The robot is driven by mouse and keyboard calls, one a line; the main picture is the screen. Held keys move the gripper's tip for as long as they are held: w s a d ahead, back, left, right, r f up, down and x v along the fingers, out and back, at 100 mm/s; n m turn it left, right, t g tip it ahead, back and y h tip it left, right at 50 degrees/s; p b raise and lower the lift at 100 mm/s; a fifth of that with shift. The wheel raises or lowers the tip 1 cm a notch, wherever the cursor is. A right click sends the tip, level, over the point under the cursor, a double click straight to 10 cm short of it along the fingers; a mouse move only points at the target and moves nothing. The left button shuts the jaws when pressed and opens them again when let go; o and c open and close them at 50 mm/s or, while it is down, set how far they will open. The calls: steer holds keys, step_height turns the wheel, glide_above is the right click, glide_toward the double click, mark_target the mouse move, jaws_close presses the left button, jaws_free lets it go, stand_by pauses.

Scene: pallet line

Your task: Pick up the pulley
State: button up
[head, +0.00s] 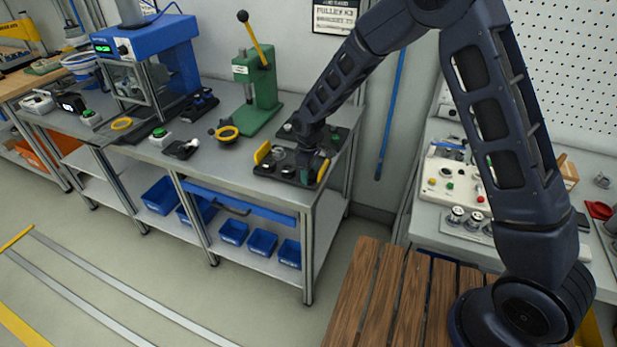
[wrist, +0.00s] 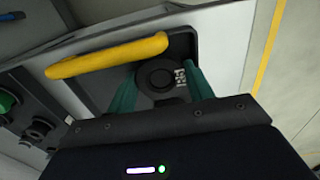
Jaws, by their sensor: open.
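A dark round part with a hub and a white printed mark, which looks like the pulley (wrist: 156,79), sits in a black tray (wrist: 183,41) in the wrist view. My gripper (wrist: 163,73) is open, with one teal finger on either side of this part. I cannot tell whether the fingers touch it. In the head view my gripper (head: 311,163) is low over the black tray (head: 262,171) at the bench's right end. The tray has yellow handles and holds several round parts. My gripper and arm partly hide the tray there.
The tray's yellow handle (wrist: 105,55) lies close to the left finger. On the grey bench (head: 216,172), a green press (head: 262,95) stands behind the tray, and a dark part with a yellow ring (head: 227,133) lies to the left. A wooden slatted surface (head: 365,290) is in front.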

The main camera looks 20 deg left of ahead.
steer(key=c, duration=0.7)
step_height(320, 180, up, 20)
stand_by(0.4)
